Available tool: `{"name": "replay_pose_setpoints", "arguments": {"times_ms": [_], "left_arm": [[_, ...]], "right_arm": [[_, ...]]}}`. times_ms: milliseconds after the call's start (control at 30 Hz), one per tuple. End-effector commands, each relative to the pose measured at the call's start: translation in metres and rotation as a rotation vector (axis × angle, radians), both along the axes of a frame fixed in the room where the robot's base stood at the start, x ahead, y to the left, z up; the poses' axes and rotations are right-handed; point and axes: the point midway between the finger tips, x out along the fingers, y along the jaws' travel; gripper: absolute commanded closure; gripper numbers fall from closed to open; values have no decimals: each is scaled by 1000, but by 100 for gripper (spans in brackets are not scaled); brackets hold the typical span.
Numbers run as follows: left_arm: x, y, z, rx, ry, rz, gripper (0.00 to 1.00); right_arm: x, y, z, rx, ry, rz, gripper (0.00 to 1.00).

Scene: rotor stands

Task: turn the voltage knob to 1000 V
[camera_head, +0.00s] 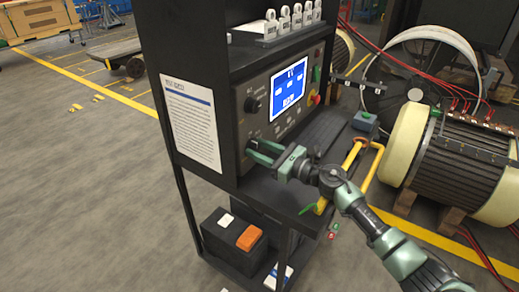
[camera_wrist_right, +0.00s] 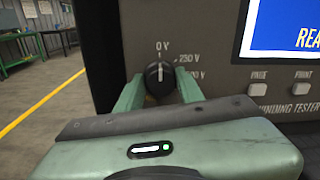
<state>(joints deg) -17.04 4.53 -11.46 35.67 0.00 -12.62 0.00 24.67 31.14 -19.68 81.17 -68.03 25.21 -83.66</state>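The voltage knob (camera_wrist_right: 160,79) is black and round, on the dark front panel of the tester (camera_head: 249,122). In the right wrist view its white mark points straight up at the 0 V label. The 250 V label is to its upper right, and another label below that is partly covered. My left gripper is not in view.
A lit blue screen (camera_head: 289,88) is on the panel, with a red button (camera_head: 315,99) to its right. A yellow frame (camera_head: 366,171) and a large motor (camera_head: 454,163) stand to the right.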

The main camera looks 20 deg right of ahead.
Motion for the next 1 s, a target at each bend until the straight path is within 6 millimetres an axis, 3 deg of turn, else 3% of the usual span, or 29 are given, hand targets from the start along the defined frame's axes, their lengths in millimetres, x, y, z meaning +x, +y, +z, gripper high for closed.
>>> {"name": "replay_pose_setpoints", "arguments": {"times_ms": [33, 100, 567, 1000], "left_arm": [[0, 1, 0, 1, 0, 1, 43], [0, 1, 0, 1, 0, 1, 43], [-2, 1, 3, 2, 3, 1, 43], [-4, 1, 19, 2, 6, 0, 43]], "right_arm": [[0, 0, 0, 0, 0, 0, 80], [0, 0, 0, 0, 0, 0, 100], [0, -1, 2, 50, 38, -2, 100], [1, -2, 3, 325, 253, -2, 100]]}}
